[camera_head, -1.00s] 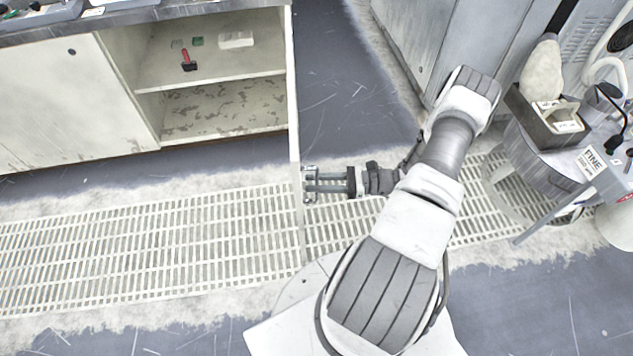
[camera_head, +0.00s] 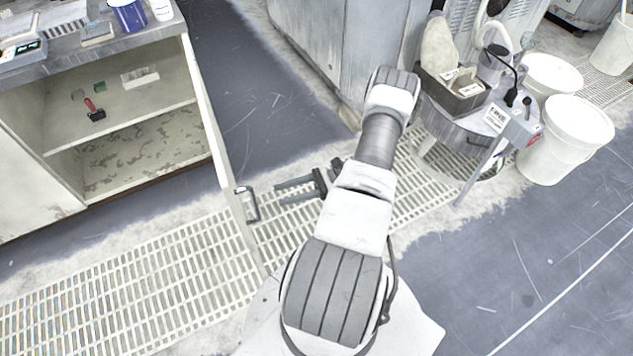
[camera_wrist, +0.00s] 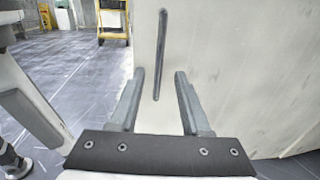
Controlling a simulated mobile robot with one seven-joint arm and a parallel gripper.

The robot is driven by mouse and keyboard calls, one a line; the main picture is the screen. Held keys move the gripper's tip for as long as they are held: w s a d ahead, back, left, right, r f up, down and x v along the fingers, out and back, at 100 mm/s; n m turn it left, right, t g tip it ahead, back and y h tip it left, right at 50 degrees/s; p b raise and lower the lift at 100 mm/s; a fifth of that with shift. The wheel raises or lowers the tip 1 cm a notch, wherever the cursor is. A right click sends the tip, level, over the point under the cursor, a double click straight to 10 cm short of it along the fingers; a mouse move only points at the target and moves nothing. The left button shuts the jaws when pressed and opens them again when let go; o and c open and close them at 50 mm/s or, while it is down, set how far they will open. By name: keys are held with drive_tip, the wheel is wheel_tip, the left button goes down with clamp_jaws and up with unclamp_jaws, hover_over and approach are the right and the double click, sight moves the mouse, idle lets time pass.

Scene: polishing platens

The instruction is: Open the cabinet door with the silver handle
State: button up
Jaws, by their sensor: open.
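The cabinet door (camera_head: 214,130) stands swung wide open, seen nearly edge-on in the head view. Its silver handle (camera_head: 248,204) is on the outer face near the free end. In the wrist view the handle (camera_wrist: 161,55) is a long upright bar on the pale door panel (camera_wrist: 215,60). My gripper (camera_head: 277,190) is open and empty to the right of the handle, with a gap between them. In the wrist view the fingers (camera_wrist: 155,80) are spread on either side of the handle's lower end, short of it.
The open cabinet shows a shelf (camera_head: 130,118) with a red-handled tool (camera_head: 94,109). A round polishing stand (camera_head: 455,125) and white buckets (camera_head: 566,140) are at the right. A grey cabinet (camera_head: 330,45) stands behind my arm. Floor grating (camera_head: 150,285) runs beneath the door.

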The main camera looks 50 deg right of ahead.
drive_tip(key=v, duration=0.8)
drive_tip(key=shift+s+d, duration=0.15)
drive_tip(key=shift+d, duration=0.15)
drive_tip(key=shift+r, duration=0.1)
